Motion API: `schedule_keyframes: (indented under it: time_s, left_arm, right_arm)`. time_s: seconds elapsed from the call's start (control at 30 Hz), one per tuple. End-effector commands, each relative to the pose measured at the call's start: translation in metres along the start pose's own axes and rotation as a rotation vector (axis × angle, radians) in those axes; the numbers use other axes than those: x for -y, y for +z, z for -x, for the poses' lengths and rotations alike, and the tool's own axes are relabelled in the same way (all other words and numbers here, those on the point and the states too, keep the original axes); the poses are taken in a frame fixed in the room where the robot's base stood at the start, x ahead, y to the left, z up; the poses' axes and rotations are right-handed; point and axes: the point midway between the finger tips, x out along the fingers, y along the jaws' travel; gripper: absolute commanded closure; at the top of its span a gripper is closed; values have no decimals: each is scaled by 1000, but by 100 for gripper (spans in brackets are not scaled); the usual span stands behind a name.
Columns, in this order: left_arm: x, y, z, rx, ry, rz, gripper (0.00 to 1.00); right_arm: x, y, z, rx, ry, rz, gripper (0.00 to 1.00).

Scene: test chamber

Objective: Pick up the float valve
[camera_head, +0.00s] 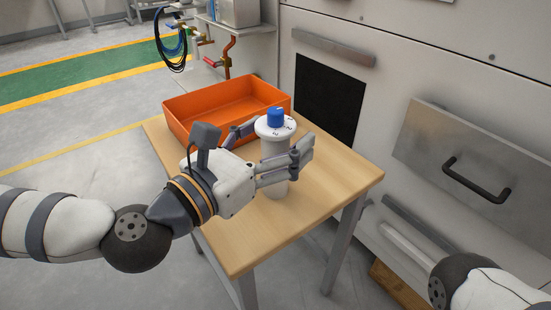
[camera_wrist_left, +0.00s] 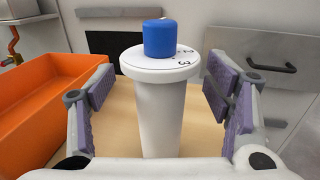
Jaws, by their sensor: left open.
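The float valve (camera_head: 274,152) is a white cylinder with a wider, marked disc on top and a blue cap. It stands upright on the wooden table (camera_head: 325,181). My left gripper (camera_head: 279,150) is open, with its fingers on either side of the valve's body below the disc. In the left wrist view the float valve (camera_wrist_left: 160,112) stands between the two purple-padded fingers, with a visible gap on each side. Its lower end is hidden there by the gripper. My right gripper is not in view; only part of my right arm shows at the lower right.
An orange bin (camera_head: 180,123) sits on the table behind the valve; it shows at the left in the left wrist view (camera_wrist_left: 30,115). A grey cabinet with a black-handled drawer (camera_head: 470,165) stands right of the table. The table's front right is clear.

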Motion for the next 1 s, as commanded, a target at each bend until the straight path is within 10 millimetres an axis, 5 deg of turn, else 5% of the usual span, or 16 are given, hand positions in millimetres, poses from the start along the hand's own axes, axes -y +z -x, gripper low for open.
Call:
schedule_keyframes:
  time_s: [0.17, 0.47, 0.77, 1.0]
  left_arm:
    - [0, 0, 0, 0, 0, 0, 28]
    - [0, 0, 0, -1, 0, 0, 92]
    - [0, 3, 0, 0, 0, 0, 97]
    - [2, 43, 5, 5, 0, -2, 97]
  right_arm:
    - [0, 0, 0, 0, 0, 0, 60]
    - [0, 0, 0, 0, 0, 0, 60]
    - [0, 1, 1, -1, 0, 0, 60]
    - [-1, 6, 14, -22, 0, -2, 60]
